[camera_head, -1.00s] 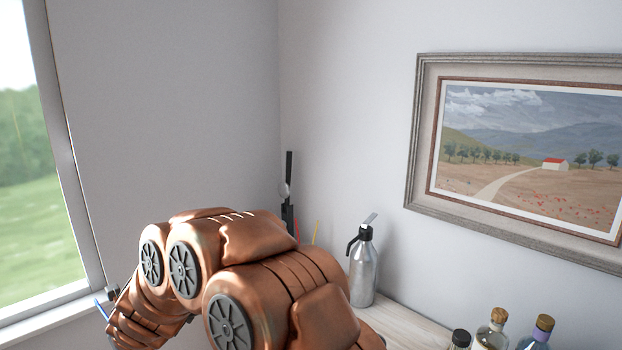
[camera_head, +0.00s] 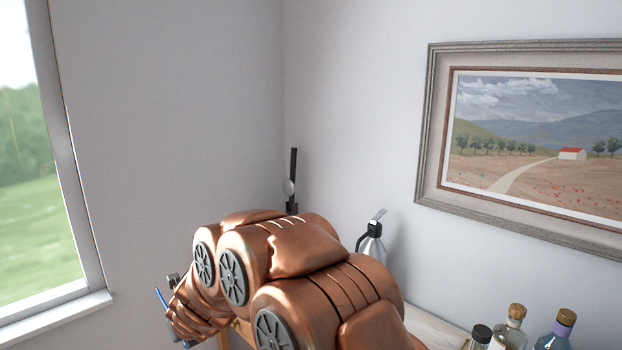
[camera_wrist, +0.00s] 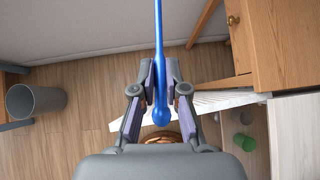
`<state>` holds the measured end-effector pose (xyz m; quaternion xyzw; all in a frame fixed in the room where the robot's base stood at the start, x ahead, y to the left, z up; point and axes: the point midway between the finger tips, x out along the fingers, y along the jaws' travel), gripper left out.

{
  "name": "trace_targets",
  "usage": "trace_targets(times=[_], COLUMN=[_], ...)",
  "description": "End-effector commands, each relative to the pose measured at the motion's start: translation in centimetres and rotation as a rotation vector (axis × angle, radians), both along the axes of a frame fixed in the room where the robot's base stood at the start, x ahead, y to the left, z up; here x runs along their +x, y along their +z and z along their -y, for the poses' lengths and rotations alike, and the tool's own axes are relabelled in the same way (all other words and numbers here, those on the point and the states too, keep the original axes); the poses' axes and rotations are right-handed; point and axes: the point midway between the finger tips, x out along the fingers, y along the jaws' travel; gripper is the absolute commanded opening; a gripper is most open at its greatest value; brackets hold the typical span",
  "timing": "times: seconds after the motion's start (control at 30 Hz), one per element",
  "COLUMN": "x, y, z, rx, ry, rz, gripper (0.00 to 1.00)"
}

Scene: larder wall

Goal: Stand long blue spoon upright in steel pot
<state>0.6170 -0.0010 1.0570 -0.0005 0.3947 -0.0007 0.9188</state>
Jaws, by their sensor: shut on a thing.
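The long blue spoon (camera_wrist: 159,38) is held between the fingers of my gripper (camera_wrist: 160,72) in the wrist view. Its thin shaft runs up out of the top of that view, and its wider, rounded end lies between the fingers towards the palm. In the head view a short piece of the blue spoon (camera_head: 161,297) shows at the lower left beside my copper arm, which hides most of the gripper. I cannot make out the steel pot in either view.
A metal siphon bottle (camera_head: 375,244) and several corked bottles (camera_head: 511,327) stand on the pale counter (camera_head: 437,327). The wrist view shows a wooden cabinet (camera_wrist: 273,40), a white shelf board (camera_wrist: 225,101), a grey bin (camera_wrist: 36,103) and open wooden floor (camera_wrist: 75,145).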

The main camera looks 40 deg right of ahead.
Motion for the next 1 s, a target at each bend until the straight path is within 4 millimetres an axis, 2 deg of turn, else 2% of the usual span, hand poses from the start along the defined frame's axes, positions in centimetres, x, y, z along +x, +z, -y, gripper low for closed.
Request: trace_targets(times=[1.0], x=[0.16], y=[0.26], z=[0.00], rx=[0.001], ry=[0.001], rz=[-0.123], gripper=[0.00])
